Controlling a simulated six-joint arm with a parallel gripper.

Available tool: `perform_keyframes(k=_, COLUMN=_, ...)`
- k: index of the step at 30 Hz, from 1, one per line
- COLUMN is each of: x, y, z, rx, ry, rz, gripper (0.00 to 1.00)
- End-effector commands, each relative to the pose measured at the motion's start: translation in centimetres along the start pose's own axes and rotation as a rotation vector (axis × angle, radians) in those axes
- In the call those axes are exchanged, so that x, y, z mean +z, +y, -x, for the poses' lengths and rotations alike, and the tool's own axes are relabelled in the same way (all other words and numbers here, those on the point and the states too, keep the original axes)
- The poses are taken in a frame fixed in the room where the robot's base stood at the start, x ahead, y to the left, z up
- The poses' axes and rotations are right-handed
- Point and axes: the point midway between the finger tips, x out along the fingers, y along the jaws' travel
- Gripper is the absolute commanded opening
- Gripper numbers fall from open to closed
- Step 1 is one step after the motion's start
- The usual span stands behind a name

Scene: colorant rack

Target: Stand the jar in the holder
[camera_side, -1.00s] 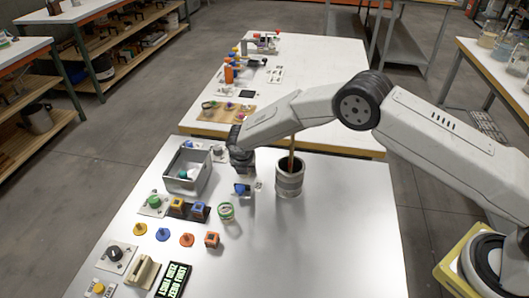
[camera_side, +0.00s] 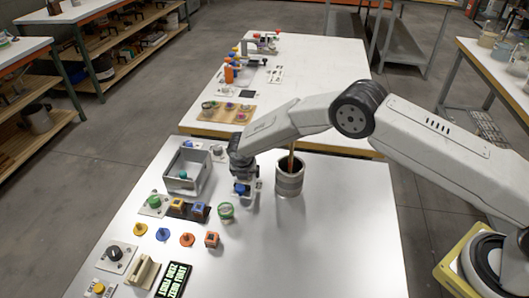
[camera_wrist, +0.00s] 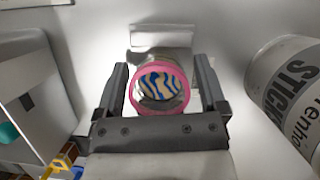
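In the wrist view, a round jar (camera_wrist: 160,85) with a pink rim and a blue-and-cream wavy pattern on top sits between the two fingers of my gripper (camera_wrist: 161,75). The fingers stand on either side of it with narrow gaps, so I do not see a firm grip. In the side view my gripper (camera_side: 241,184) is low over the table, where a blue patch shows at its fingers. I cannot tell for sure which object is the holder; a pale plate (camera_wrist: 162,38) lies just beyond the jar.
A grey open bin (camera_side: 207,172) stands left of my gripper, and a tall labelled canister (camera_side: 289,181) close on its right. A small green-topped round container (camera_side: 225,212) and coloured blocks are nearer. The table's right side is clear.

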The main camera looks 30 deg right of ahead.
Motion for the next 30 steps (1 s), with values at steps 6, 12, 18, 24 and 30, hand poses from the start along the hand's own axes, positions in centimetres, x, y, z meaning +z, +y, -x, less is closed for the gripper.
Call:
perform_keyframes(k=6, x=0.1, y=0.0, z=0.2, rx=0.0, ry=0.0, rz=0.0, gripper=0.91)
perform_keyframes(k=12, x=0.1, y=0.1, z=1.1, rx=0.0, ry=0.0, rz=0.0, gripper=0.91)
perform_keyframes(k=18, x=0.2, y=0.1, z=2.9, rx=0.001, ry=-0.001, rz=0.0, gripper=0.91)
perform_keyframes(k=24, x=0.2, y=0.1, z=5.5, rx=0.002, ry=-0.001, rz=0.0, gripper=0.91)
perform_keyframes(k=30, x=0.2, y=0.1, z=8.3, rx=0.002, ry=-0.002, rz=0.0, gripper=0.91)
